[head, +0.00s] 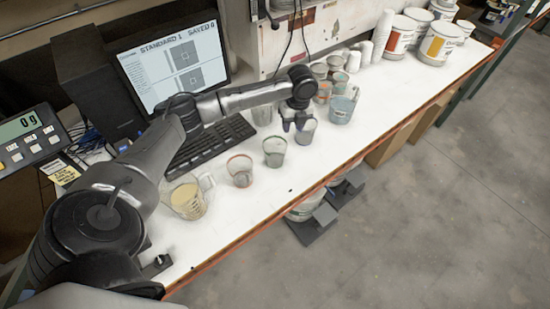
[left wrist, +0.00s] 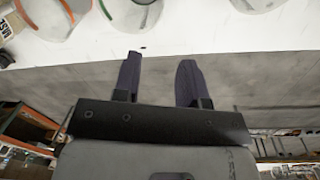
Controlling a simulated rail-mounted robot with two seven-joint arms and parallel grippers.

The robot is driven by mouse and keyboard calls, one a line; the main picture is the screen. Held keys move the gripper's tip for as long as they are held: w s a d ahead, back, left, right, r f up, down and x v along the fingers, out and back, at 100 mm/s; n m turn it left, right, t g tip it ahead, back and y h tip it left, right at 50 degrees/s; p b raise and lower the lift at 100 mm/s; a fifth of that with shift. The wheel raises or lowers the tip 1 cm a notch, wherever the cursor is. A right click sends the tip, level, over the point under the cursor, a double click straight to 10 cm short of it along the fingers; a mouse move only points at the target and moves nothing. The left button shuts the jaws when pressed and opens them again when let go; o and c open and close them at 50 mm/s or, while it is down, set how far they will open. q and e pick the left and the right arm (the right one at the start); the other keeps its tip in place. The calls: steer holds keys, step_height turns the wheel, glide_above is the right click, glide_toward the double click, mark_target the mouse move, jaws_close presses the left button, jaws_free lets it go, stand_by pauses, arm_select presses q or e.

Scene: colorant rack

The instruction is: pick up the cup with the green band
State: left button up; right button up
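The cup with the green band (head: 274,151) stands upright on the white bench in the head view, between a red-rimmed cup (head: 240,171) and a greyish cup (head: 306,131). In the left wrist view the green-banded cup (left wrist: 130,17) is at the top edge, partly cut off. My left gripper (head: 294,124) is open and empty, just beyond the green-banded cup and close to the greyish cup. In the left wrist view its two fingers (left wrist: 160,62) are apart with nothing between them. My right gripper is not in view.
A jug of tan liquid (head: 187,201) stands left of the cups. More cups, including one with blue contents (head: 341,109), stand farther back. A keyboard (head: 212,143) and monitor (head: 175,62) are behind. The bench's front strip (head: 300,182) is mostly clear.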

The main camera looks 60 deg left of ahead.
mark_target(286, 142)
arm_select(q)
steer(key=f, duration=0.4)
steer(key=a+f, duration=0.1)
steer(key=f, duration=0.3)
steer(key=s+a+f, duration=0.1)
steer(key=f, duration=0.3)
steer(key=shift+f, duration=0.4)
jaws_close()
